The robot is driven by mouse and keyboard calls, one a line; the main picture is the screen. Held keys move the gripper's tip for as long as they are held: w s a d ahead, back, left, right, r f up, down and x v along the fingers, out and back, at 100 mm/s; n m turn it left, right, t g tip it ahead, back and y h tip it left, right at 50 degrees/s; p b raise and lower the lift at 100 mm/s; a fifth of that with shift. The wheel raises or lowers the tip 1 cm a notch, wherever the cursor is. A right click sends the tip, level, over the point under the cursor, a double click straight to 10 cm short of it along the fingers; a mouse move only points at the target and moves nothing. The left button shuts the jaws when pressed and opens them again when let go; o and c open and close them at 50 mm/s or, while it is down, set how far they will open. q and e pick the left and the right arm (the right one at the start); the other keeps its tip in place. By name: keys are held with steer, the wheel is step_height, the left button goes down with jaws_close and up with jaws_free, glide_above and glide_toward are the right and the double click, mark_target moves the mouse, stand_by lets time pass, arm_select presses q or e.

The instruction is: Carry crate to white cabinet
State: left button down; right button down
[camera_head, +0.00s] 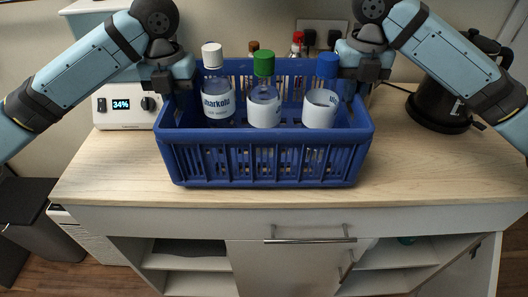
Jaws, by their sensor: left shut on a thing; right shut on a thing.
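A blue plastic crate (264,161) with slotted sides shows in the middle of the head view, over the light wooden top of a white cabinet (420,218). It holds several bottles, among them one with a white cap, one with a green cap (264,64) and one with a blue cap. My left gripper (178,88) is shut on the crate's left side wall. My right gripper (354,86) is shut on its right side wall. The fingertips are partly hidden at the rim. I cannot tell whether the crate's base touches the top.
A white device with a 34% display (124,106) stands close to the crate's left. A black kettle (438,104) stands on the right. Wall sockets (322,36) are behind. Bare wood lies in front and right of the crate. A cabinet door (474,268) hangs open at lower right.

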arm_select(q)
steer(key=shift+f+b, duration=0.45)
steer(key=shift+f, duration=0.05)
arm_select(e)
steer(key=shift+f, duration=0.5)
arm_select(q)
steer(key=c, duration=1.2)
jaws_free()
arm_select(e)
steer(key=c, duration=1.2)
jaws_free()
steer(key=shift+r, duration=0.1)
arm_select(q)
steer(key=shift+r, duration=0.1)
step_height(320, 180, up, 12)
steer(key=shift+f, duration=0.1)
arm_select(e)
step_height(320, 180, up, 12)
